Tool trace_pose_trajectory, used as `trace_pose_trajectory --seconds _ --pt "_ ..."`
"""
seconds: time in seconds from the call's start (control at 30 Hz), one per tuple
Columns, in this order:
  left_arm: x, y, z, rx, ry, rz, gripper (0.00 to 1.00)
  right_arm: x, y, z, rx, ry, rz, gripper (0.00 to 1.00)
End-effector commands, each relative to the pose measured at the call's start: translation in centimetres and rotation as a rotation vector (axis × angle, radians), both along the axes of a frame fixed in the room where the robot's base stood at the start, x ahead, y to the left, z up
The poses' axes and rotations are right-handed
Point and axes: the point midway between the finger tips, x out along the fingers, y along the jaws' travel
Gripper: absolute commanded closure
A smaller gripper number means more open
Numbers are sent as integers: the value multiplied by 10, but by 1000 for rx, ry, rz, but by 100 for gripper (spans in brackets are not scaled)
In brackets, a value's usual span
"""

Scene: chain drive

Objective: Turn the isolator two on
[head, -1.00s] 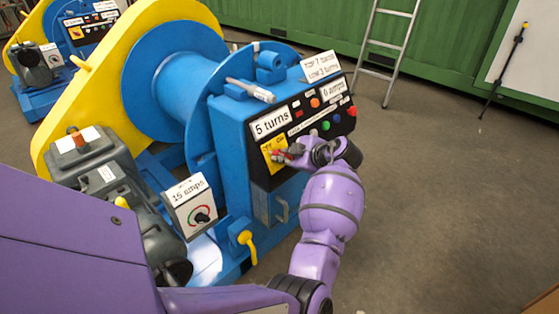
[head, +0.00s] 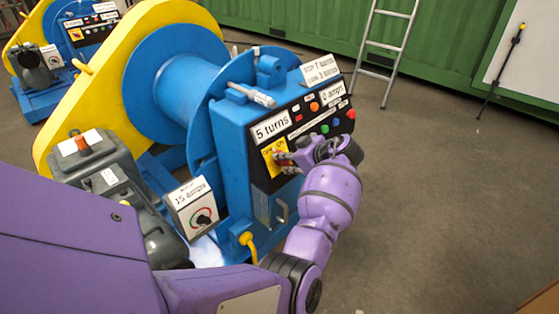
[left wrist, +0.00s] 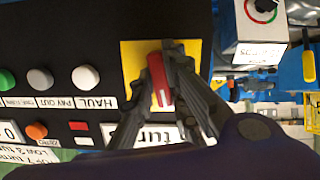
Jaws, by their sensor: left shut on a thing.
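The isolator is a red knob (left wrist: 158,80) with a white mark, on a yellow plate (left wrist: 130,62) in the left wrist view. In the head view the yellow plate (head: 268,158) sits on the black front panel of the near blue and yellow winch, below the "5 turns" label. My left gripper (head: 284,160) is at this plate. In the left wrist view its dark fingers (left wrist: 160,85) are shut on the red knob, one on each side. The fingers hide most of the knob in the head view. My right gripper is not in view.
The panel also carries green, orange and red buttons (head: 351,113) and a "0 amps" label. A box marked "15 amps" (head: 190,205) stands left of it. A second similar winch (head: 50,80) is at the back left. A ladder (head: 405,45) leans on the green container.

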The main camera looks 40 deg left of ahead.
Motion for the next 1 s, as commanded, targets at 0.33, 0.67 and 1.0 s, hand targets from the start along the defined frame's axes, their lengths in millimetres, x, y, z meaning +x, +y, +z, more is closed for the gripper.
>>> trace_pose_trajectory --seconds 0.33,0.67,1.0 --pt "0 0 2 23 296 -148 100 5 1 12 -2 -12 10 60" --pt "0 0 2 44 569 -284 100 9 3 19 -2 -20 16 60" --pt "0 -1 1 59 780 -391 100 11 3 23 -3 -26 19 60"
